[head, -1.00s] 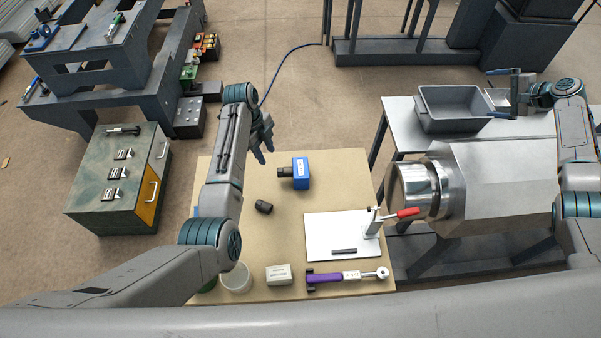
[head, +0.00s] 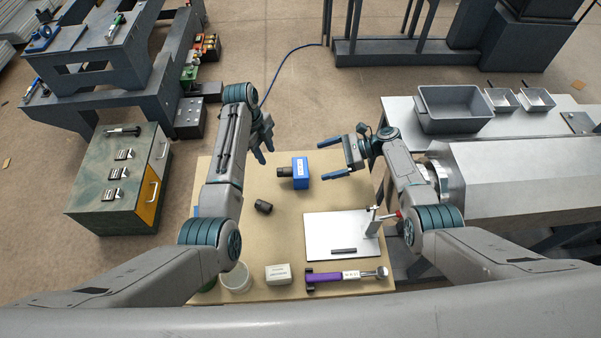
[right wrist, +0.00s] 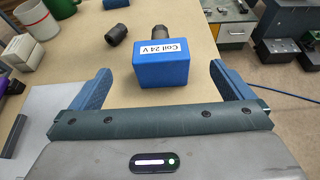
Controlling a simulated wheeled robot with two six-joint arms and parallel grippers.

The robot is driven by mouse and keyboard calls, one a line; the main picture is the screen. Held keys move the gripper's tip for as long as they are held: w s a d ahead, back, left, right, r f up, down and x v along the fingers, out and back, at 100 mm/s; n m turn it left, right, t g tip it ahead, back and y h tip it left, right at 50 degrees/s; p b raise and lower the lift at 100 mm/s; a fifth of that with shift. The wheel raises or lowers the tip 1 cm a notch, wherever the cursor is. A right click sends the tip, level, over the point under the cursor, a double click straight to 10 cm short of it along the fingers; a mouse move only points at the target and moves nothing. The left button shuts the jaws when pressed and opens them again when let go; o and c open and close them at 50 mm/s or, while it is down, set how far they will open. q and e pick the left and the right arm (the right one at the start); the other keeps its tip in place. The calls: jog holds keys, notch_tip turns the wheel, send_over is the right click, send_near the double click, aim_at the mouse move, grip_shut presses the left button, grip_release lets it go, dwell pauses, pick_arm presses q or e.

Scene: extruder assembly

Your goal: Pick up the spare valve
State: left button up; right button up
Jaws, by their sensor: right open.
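The spare valve, a blue block labelled "Coil 24 V" with a dark cylindrical end (head: 301,171), lies on the tan table left of my right gripper (head: 324,160). In the right wrist view the valve (right wrist: 162,70) sits ahead of and between the two blue fingers (right wrist: 158,72), with space on both sides. My right gripper is open and empty, its fingers pointing at the valve. My left gripper (head: 262,154) hangs left of the valve over the table's back left; its finger gap is not clear.
A small black cylinder (head: 263,207) lies left of the valve. A white plate (head: 325,235) with a red-handled clamp (head: 374,220) is in front. A white box (head: 278,275), a cup (head: 236,278) and a purple tool (head: 335,277) line the front edge.

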aim_at(299, 167)
jog(key=x, duration=0.4)
jog(key=shift+w+a+f, duration=0.1)
jog(key=shift+a+f, duration=0.05)
jog(key=shift+a, duration=0.1)
jog(key=x, duration=0.4)
jog(key=shift+a+f, duration=0.3)
jog(key=shift+a, duration=0.15)
jog(key=shift+d, duration=0.1)
jog(key=c, duration=0.5)
jog(key=shift+r, duration=0.1)
jog(key=c, duration=0.6)
jog(key=shift+r, duration=0.1)
jog(key=shift+c, duration=0.2)
